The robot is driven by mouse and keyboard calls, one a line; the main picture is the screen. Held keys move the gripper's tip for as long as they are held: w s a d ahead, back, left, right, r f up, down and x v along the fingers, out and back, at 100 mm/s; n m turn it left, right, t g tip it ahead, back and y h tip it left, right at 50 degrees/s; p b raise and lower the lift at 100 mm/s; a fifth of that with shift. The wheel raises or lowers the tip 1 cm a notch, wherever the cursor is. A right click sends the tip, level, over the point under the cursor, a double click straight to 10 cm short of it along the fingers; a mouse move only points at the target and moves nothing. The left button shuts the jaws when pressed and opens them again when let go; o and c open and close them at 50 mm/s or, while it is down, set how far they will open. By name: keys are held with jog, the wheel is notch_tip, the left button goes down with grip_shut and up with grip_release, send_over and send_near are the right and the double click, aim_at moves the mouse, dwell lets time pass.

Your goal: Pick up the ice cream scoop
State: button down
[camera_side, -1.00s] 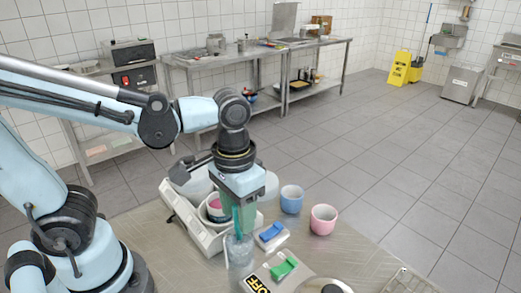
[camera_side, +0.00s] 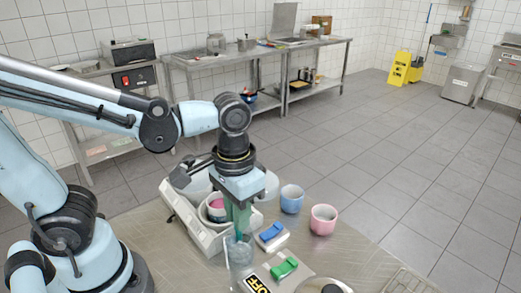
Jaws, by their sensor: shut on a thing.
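My gripper (camera_side: 240,220) points down over a clear container (camera_side: 241,262) near the middle of the table. Its fingers are shut on the ice cream scoop (camera_side: 238,233), of which a narrow teal handle shows between and below the fingers. The scoop stands roughly upright, with its lower part inside the container. The fingers and the container wall hide much of it, and its bowl cannot be made out.
A white appliance (camera_side: 190,222) with a bowl (camera_side: 216,209) stands just behind and left of my gripper. A blue cup (camera_side: 291,199) and a pink cup (camera_side: 323,220) stand to the right. Blue (camera_side: 271,232) and green (camera_side: 285,268) items lie close by.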

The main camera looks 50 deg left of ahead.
jog(key=shift+r, duration=0.1)
jog(key=shift+r, duration=4.9)
jog(key=shift+a, duration=0.1)
jog(key=w+a+r, duration=0.2)
jog(key=a+r, duration=0.1)
jog(key=a, duration=0.7)
jog(key=shift+d+f, duration=0.15)
jog(key=shift+f, duration=3.4)
jog(key=shift+r, duration=0.1)
notch_tip(320, 180, up, 7)
jog(key=shift+w, duration=0.1)
